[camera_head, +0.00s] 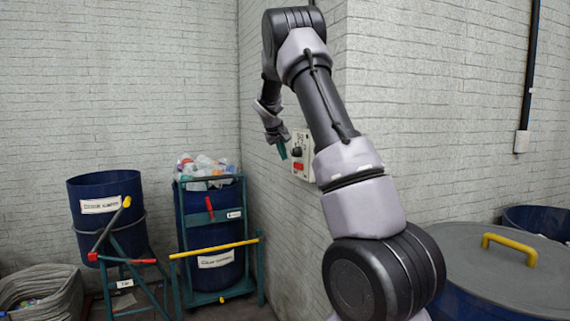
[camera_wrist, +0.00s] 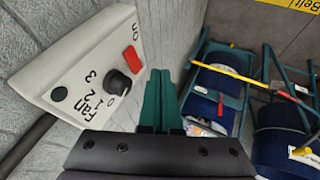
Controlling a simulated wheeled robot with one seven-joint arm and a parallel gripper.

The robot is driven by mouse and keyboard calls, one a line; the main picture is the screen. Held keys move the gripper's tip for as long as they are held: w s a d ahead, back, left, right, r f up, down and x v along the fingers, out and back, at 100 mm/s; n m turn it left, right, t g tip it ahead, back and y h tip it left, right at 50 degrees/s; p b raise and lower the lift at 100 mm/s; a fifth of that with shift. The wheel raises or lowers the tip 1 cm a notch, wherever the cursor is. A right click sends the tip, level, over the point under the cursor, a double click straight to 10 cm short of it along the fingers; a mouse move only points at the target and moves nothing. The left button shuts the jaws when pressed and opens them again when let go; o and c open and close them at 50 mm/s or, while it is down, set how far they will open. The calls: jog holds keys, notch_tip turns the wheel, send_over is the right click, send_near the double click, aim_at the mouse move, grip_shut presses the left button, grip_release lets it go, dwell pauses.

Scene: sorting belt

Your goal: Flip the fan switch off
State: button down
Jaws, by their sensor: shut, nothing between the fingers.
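The fan switch box (camera_head: 303,156) is a pale panel on the wall, partly hidden behind my arm in the head view. In the wrist view the fan switch box (camera_wrist: 75,70) shows the word Fan, numbers, a black knob (camera_wrist: 117,82) and a red switch (camera_wrist: 132,59). The red switch also shows in the head view (camera_head: 298,166). My gripper (camera_head: 282,150) has green fingers and is just left of the box in the head view. In the wrist view the shut, empty fingers (camera_wrist: 159,85) point up, right of the knob and red switch. I cannot tell whether they touch the box.
Blue barrels on green frames stand at the left, one labelled barrel (camera_head: 105,215) and one with bottles on top (camera_head: 207,170). A grey sack (camera_head: 45,290) lies at lower left. A large lidded drum (camera_head: 500,265) stands at right. The wall corner is close behind my arm.

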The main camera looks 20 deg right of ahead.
jog(key=shift+v, duration=1.15)
jog(key=shift+s, duration=0.1)
jog(key=s+a+r+m+t+y, duration=0.15)
jog(key=s+a+r, duration=0.3)
jog(key=s, duration=0.55)
jog(key=s+a+r+m+g+y, duration=0.1)
jog(key=s+a+r+y, duration=0.3)
jog(key=s, duration=0.7)
jog(key=s+a+f+m+y, duration=0.1)
jog(key=s+a, duration=0.3)
jog(key=s, duration=0.7)
jog(key=s+a+f+t, duration=0.1)
jog(key=s+a, duration=0.4)
jog(key=s, duration=0.7)
jog(key=shift+m+y, duration=0.35)
jog(key=shift+w+t, duration=0.1)
jog(key=shift+t, duration=0.15)
